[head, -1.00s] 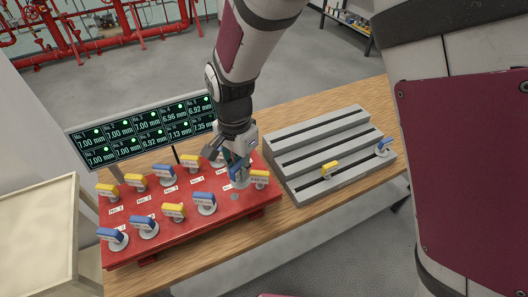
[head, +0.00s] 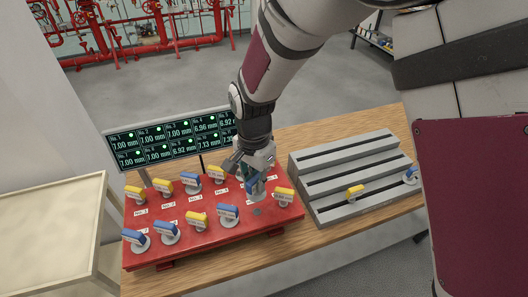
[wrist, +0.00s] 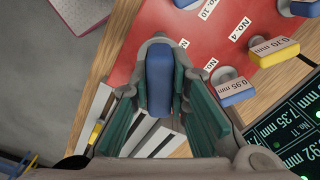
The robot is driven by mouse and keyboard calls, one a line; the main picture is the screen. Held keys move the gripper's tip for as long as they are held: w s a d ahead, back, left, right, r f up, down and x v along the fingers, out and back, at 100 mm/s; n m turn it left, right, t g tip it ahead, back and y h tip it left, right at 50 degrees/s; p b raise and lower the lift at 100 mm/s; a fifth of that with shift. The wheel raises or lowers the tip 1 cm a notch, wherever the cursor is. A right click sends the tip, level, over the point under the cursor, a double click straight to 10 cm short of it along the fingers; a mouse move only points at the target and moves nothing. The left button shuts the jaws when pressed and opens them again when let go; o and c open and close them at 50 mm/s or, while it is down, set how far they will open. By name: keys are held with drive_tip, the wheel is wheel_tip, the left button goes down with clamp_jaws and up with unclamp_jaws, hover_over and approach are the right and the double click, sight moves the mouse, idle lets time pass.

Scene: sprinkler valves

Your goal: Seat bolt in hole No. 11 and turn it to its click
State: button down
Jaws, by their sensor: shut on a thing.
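My gripper (head: 257,178) is shut on a blue-handled bolt (head: 256,188) over the right part of the red plate (head: 190,238). In the wrist view the blue handle (wrist: 159,80) stands between my two green-padded fingers. Whether this bolt is in a hole or just above the plate cannot be told. A bare dark hole (head: 257,212) shows just in front of it. A yellow-handled bolt (head: 284,196) sits close to its right. The No. 11 label cannot be made out on the plate.
Several blue- and yellow-handled bolts stand in the plate, such as a blue one (head: 228,213). A screen (head: 165,143) of mm readings stands behind. A grey slotted rack (head: 320,190) to the right holds a yellow bolt (head: 354,191) and a blue bolt (head: 411,174).

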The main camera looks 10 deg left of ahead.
sight(256, 195)
drive_tip(key=shift+f, duration=2.5)
drive_tip(key=shift+f+p, duration=0.25)
drive_tip(key=shift+p, duration=0.15)
drive_tip(key=shift+f, duration=1.5)
drive_tip(key=shift+s+r+m+p, duration=0.1)
drive_tip(key=shift+s+m+p, duration=0.15)
drive_tip(key=shift+m+p, duration=0.7)
drive_tip(key=m+p, duration=0.1)
drive_tip(key=m, duration=0.1)
drive_tip(key=shift+m, duration=0.35)
drive_tip(key=shift+w+m, duration=0.2)
drive_tip(key=shift+m, duration=1)
